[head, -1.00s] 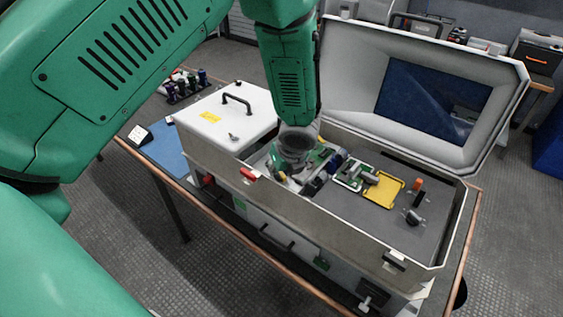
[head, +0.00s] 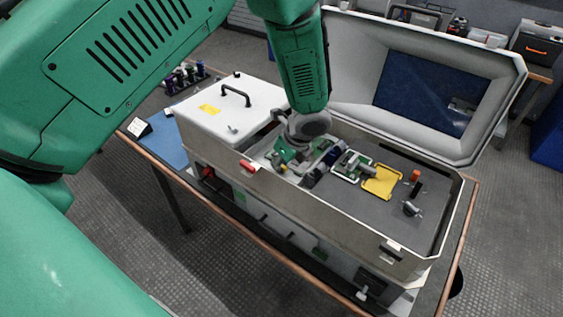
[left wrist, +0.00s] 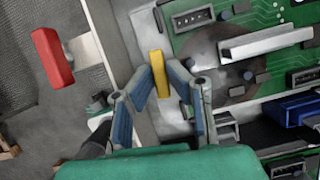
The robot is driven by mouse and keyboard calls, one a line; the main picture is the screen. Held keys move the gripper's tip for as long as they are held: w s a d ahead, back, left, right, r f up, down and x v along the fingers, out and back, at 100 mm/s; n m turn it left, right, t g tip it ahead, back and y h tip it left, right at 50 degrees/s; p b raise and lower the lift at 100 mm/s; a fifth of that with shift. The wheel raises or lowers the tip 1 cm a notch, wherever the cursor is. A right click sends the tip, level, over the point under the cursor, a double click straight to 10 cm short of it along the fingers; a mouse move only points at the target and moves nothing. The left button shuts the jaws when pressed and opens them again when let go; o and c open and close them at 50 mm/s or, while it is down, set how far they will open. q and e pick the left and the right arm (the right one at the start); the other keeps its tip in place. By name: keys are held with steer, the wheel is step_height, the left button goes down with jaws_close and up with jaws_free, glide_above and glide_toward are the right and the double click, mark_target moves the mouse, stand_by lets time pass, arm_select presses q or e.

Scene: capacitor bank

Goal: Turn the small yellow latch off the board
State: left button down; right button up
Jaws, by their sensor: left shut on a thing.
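The small yellow latch (left wrist: 160,76) stands upright in the left wrist view, at the left edge of the green circuit board (left wrist: 275,40). My left gripper (left wrist: 160,85) is shut on the latch, with one finger on each side of it. In the head view my left gripper (head: 290,158) reaches down into the open case at the board. The latch is too small and too covered there to make out. My right gripper is in neither view.
The grey case (head: 330,205) stands on a table, its lid (head: 350,60) open at the back. A red clasp (head: 248,166) sits on its front wall; a white box (head: 205,117) is at its left. A yellow frame (head: 382,181) lies inside, right of the gripper.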

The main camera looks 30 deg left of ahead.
arm_select(q)
steer(key=shift+w, duration=0.15)
steer(key=c, duration=1.6)
jaws_free()
steer(key=shift+d, duration=0.1)
steer(key=shift+r, duration=0.2)
steer(key=v, duration=1.1)
steer(key=shift+d+r, duration=0.2)
steer(key=shift+d, duration=0.05)
